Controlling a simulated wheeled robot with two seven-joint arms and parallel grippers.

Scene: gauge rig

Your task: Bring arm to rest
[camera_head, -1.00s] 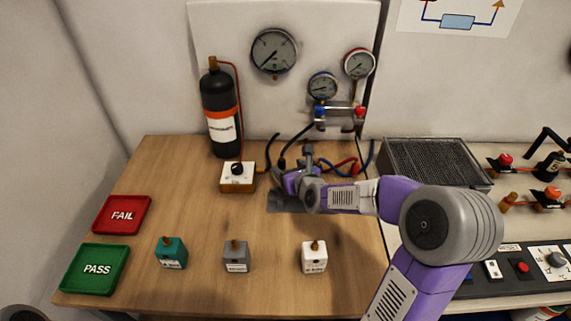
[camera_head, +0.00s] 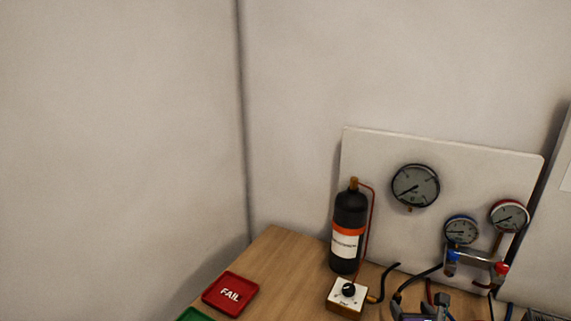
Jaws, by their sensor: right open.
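Only a small part of my right gripper (camera_head: 428,311) shows, at the bottom edge of the head view. It is among the hoses below the gauge panel, right of the white-topped knob box (camera_head: 347,295). It is open; its fingertips are not clear, and I cannot tell whether it touches a hose. The rest of my right arm is below the frame. My left gripper is not in view.
A black cylinder (camera_head: 349,225) with an orange band stands behind the knob box. The panel (camera_head: 370,145) carries a large gauge (camera_head: 415,186) and a manifold with two smaller gauges. A red FAIL tray (camera_head: 230,294) and part of a green tray (camera_head: 195,315) lie left.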

